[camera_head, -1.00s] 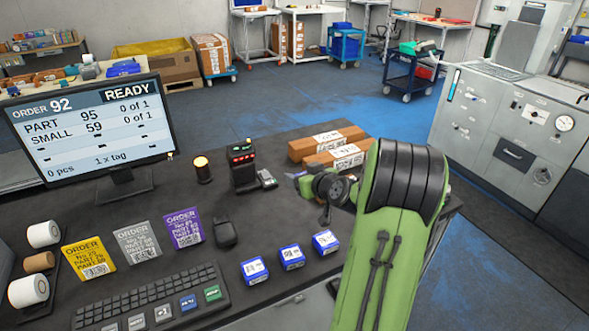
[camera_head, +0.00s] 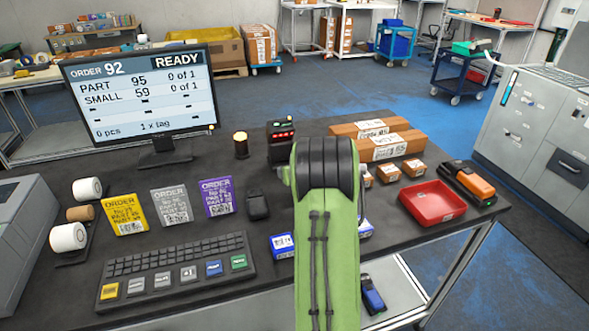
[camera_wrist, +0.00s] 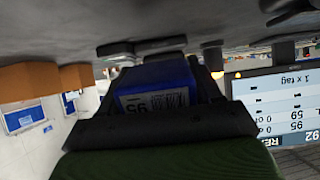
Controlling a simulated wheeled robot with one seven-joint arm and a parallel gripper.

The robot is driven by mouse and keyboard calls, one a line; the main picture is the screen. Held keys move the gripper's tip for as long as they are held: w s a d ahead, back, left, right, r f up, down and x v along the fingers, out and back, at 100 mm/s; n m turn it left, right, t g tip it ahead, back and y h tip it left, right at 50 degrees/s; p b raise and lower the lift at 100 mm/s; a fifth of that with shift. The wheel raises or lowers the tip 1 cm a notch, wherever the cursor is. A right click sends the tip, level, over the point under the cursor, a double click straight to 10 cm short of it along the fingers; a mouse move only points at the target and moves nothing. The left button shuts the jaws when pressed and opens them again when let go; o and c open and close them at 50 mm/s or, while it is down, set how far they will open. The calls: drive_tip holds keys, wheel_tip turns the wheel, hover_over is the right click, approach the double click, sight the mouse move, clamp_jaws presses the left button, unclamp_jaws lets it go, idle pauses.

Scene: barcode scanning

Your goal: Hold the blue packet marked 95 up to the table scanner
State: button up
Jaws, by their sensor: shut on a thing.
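In the wrist view my gripper (camera_wrist: 162,72) is shut on a blue packet (camera_wrist: 158,80). Its white label shows 95, upside down in this view. In the head view my green arm hides the gripper and the held packet. The table scanner (camera_head: 281,138), a black upright unit with red lights, stands at the back of the table, just beyond the upper end of my arm. The gap between packet and scanner cannot be seen. The monitor (camera_head: 140,95) reads READY, with PART 95 at 0 of 1.
One blue packet (camera_head: 283,246) lies left of my arm; another (camera_head: 365,229) is partly hidden behind it. Long brown boxes (camera_head: 390,146), small cartons, a red tray (camera_head: 432,203) and an orange-black device (camera_head: 468,183) occupy the right side. A keyboard (camera_head: 178,268) and order cards fill the left.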

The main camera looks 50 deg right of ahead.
drive_tip(key=shift+w+d+f, duration=0.1)
drive_tip(key=shift+w+f, duration=0.1)
drive_tip(key=r+v, duration=0.1)
drive_tip(key=v, duration=1.5)
drive_tip(key=shift+w+r, duration=0.2)
drive_tip(key=shift+r, duration=0.1)
drive_tip(key=shift+d, duration=0.15)
